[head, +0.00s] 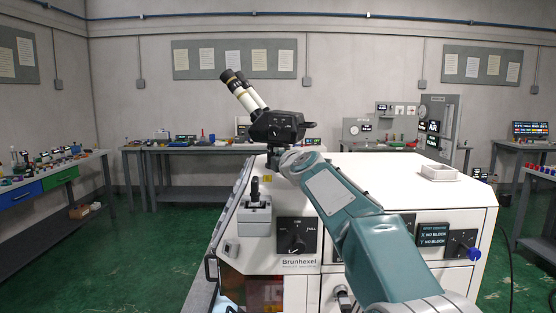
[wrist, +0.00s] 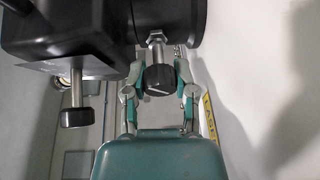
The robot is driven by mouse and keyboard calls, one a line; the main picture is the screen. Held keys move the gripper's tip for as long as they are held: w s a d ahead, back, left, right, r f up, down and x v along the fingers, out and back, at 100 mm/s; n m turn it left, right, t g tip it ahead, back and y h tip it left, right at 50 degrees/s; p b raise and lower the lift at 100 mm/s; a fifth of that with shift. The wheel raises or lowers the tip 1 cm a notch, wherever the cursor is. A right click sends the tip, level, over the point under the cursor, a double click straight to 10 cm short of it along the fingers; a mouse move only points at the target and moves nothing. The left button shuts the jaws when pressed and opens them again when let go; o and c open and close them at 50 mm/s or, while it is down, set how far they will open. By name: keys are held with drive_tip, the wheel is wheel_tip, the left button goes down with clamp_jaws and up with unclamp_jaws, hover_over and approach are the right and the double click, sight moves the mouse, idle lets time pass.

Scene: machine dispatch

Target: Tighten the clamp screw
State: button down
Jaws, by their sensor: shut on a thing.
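The clamp screw (wrist: 158,80) has a dark knob on a bright metal shaft with a nut. It comes out of a black round housing (wrist: 165,18) in the wrist view. My gripper (wrist: 160,76) has one finger on each side of the knob and is shut on it. In the head view my gripper (head: 284,160) is just under the black microscope body (head: 277,126) and its white eyepieces (head: 243,90). The screw cannot be made out there.
A second dark knob (wrist: 75,117) on a metal shaft hangs from a black block (wrist: 65,35) left of my gripper.

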drive_tip(key=shift+w+f+m, duration=0.1)
drive_tip(key=shift+f+m, duration=0.25)
drive_tip(key=shift+m, duration=0.55)
drive_tip(key=shift+c, duration=2)
unclamp_jaws()
drive_tip(key=shift+r+t+y, duration=0.1)
drive_tip(key=shift+t+y, duration=0.2)
drive_tip(key=shift+r, duration=0.15)
drive_tip(key=shift+n, duration=0.8)
